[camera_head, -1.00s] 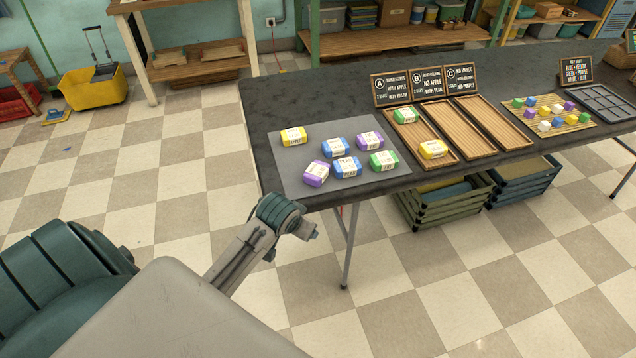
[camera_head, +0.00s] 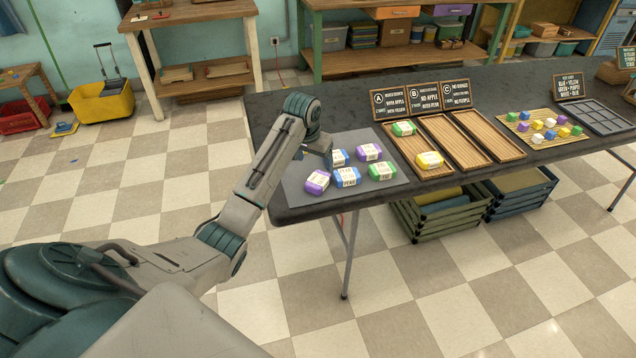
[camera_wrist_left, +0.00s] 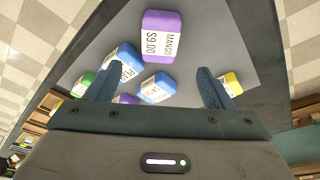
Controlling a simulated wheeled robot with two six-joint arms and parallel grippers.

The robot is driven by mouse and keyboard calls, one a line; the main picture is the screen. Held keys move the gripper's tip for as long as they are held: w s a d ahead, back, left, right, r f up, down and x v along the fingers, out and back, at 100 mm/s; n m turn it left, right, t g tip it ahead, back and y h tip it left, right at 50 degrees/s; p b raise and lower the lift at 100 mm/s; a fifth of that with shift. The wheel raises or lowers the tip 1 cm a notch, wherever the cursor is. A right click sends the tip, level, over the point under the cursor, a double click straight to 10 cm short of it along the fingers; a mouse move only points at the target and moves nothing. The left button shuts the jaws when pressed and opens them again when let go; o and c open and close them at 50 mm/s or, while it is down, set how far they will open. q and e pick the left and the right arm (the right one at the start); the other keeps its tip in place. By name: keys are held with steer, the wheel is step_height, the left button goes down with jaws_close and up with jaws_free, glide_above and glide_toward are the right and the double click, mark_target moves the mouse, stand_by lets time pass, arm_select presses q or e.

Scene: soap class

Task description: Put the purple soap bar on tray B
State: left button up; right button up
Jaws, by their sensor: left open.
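One purple soap bar (camera_head: 317,181) lies at the front left of the grey mat. In the left wrist view this purple bar (camera_wrist_left: 162,36) has a label reading MANGO $9.00. A second purple bar (camera_head: 368,152) lies farther back; part of it shows in the left wrist view (camera_wrist_left: 125,98). Tray B (camera_head: 468,140), the middle wooden tray, is empty. My left gripper (camera_wrist_left: 158,88) is open and empty over the mat, with its fingers apart from the bars. In the head view my arm hides the yellow bar (camera_wrist_left: 232,83). My right gripper is not in view.
The mat (camera_head: 392,186) also holds two blue bars (camera_head: 346,177) and a green bar (camera_head: 380,171). Tray A (camera_head: 417,155) holds a green and a yellow bar. Tray C (camera_head: 490,133) is empty. Signs (camera_head: 423,97) stand behind the trays.

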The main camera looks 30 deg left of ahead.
mark_target(318, 179)
arm_select(q)
steer(key=x, duration=0.3)
steer(key=shift+f, duration=0.25)
steer(key=shift+p+x, duration=0.7)
steer(key=shift+x, duration=2)
steer(key=shift+s, duration=0.2)
steer(key=c, duration=1.2)
